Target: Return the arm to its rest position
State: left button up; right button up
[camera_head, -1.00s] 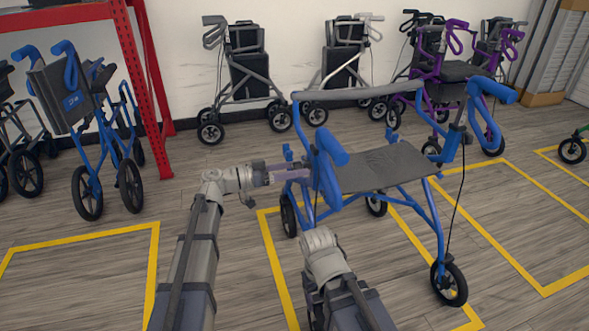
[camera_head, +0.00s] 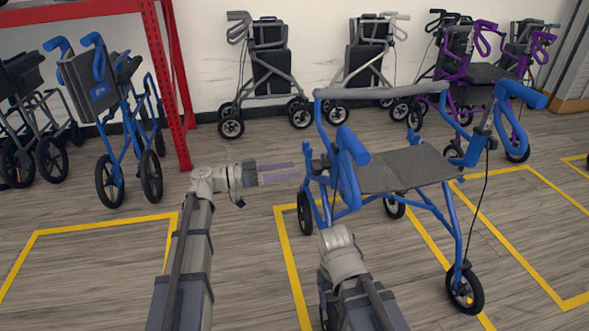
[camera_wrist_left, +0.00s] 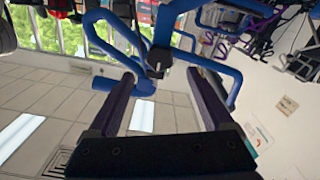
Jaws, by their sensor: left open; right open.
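My left arm (camera_head: 190,255) reaches up from the bottom, and its left gripper (camera_head: 296,171) points right. The purple-grey fingers are apart and empty. In the left wrist view the two dark fingers (camera_wrist_left: 165,88) are spread with nothing gripped; blue frame tubes show beyond them.
Yellow floor outlines (camera_head: 292,265) mark bays; the left bay is empty. Another blue rollator (camera_head: 115,120) stands by a red rack (camera_head: 179,95). Grey rollators (camera_head: 268,75) and a purple one (camera_head: 478,80) line the white wall. Floor left of my left arm is clear.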

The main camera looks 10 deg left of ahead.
pick_arm(q)
jog(key=s+d+f+n+g+y, duration=0.1)
jog(key=s+f+n+g+y, duration=0.15)
jog(key=s+f+y, duration=0.4)
jog(key=s+d+f+n+g+y, duration=0.1)
jog(key=s+f+n+y, duration=0.2)
jog(key=f, duration=0.7)
jog(key=s+a+f+n+g+y, duration=0.1)
jog(key=s+a+f+n+y, duration=0.4)
jog(key=s+a+y, duration=0.3)
jog(key=s+d+r+m+g+y+p, duration=0.1)
jog(key=s+d+r+m+p, duration=0.3)
jog(key=s+d+r+p, duration=0.4)
notch_tip(320, 180, up, 36)
jog(key=w+d+p, duration=0.1)
jog(key=p, duration=3.5)
jog(key=shift+w+n, duration=0.3)
jog(key=shift+n, duration=0.05)
jog(key=shift+d+f, duration=0.1)
